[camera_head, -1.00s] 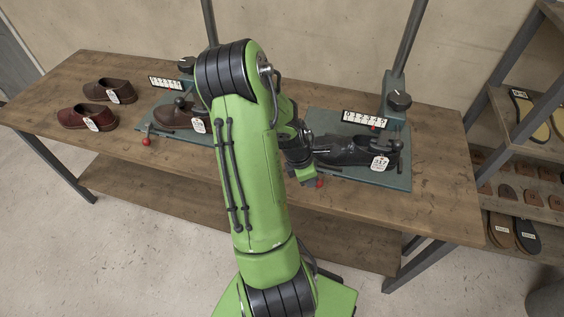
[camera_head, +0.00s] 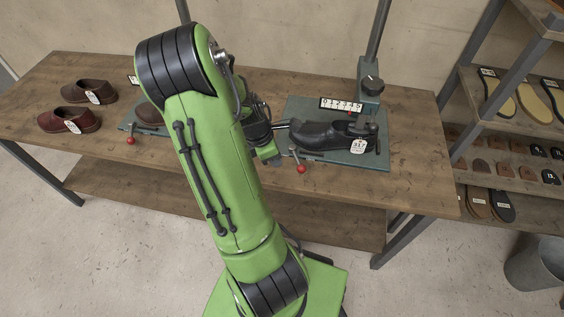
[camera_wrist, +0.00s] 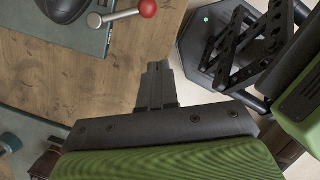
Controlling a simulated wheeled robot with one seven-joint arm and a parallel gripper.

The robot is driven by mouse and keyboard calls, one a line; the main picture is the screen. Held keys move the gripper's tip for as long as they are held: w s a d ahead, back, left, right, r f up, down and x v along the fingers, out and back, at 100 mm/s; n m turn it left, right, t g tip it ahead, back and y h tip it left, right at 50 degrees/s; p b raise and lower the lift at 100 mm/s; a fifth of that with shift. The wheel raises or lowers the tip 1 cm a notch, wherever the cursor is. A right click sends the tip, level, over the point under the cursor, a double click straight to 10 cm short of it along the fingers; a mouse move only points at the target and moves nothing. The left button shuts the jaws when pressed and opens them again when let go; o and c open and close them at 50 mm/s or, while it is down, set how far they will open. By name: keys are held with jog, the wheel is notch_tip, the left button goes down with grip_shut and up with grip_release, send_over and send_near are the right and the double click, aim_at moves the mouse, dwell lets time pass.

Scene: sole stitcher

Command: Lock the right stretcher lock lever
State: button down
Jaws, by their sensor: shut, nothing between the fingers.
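The right stretcher lock lever is a short metal arm with a red ball knob (camera_head: 301,169) at the front left of the right machine's green base plate (camera_head: 372,158). In the wrist view its red knob (camera_wrist: 147,8) is at the top, with the silver arm running left to a pivot on the plate. A black shoe (camera_head: 325,134) with a white tag sits on that plate. My gripper (camera_wrist: 157,68) is shut and empty over the table, below the knob in the wrist view and apart from it.
Two brown shoes (camera_head: 70,121) stand at the table's left. A shelf rack (camera_head: 505,165) with soles and a grey bin (camera_head: 535,262) are at the right. The table top (camera_head: 415,150) right of the plate is clear.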

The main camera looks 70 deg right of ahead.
jog(key=v, duration=0.4)
jog(key=shift+s+a+p, duration=0.1)
jog(key=shift+p, duration=0.25)
jog(key=w+a+r+m+t, duration=0.2)
jog(key=w+a+r+t, duration=0.1)
jog(key=w+a+r, duration=0.4)
jog(key=w+a+r+m+t, duration=0.2)
jog(key=w+a+r, duration=0.15)
jog(key=a, duration=0.55)
jog(key=s+a+r+m+t+y, duration=0.1)
jog(key=s+a+r, duration=0.2)
jog(key=a, duration=0.4)
jog(key=s+a+r+m+t+y, duration=0.1)
jog(key=s+a+r+m+t, duration=0.1)
jog(key=a, duration=0.6)
notch_tip(320, 180, up, 3)
jog(key=shift+s+f+m, duration=0.1)
jog(key=shift+s+m, duration=0.2)
jog(key=shift+s, duration=0.55)
